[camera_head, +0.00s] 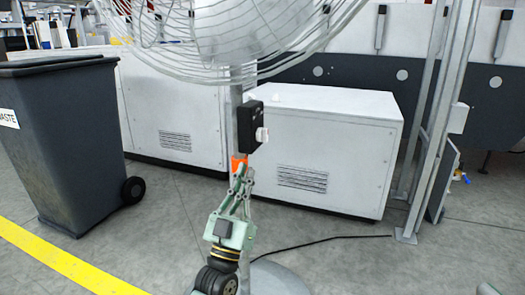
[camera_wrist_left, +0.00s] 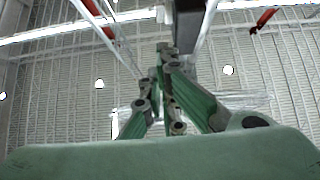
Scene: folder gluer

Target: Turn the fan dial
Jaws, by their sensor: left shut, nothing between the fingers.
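The fan's white dial (camera_head: 262,134) sticks out from the right side of a black control box (camera_head: 249,125) on the fan's grey pole (camera_head: 237,98). My left gripper (camera_head: 240,174) is green and points up, just below the box. Its fingers are shut and empty, apart from the dial. In the left wrist view, the shut fingers (camera_wrist_left: 167,50) point up toward the dark underside of the box (camera_wrist_left: 188,18). A small pale piece beside the box there may be the dial. My right gripper does not show.
The wire fan cage (camera_head: 215,70) is above the box. A grey waste bin (camera_head: 65,140) stands at the left, with white cabinets (camera_head: 345,120) behind. The round fan base (camera_head: 275,280) and a black cable (camera_head: 335,239) are on the floor. Metal posts (camera_head: 432,110) stand at the right.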

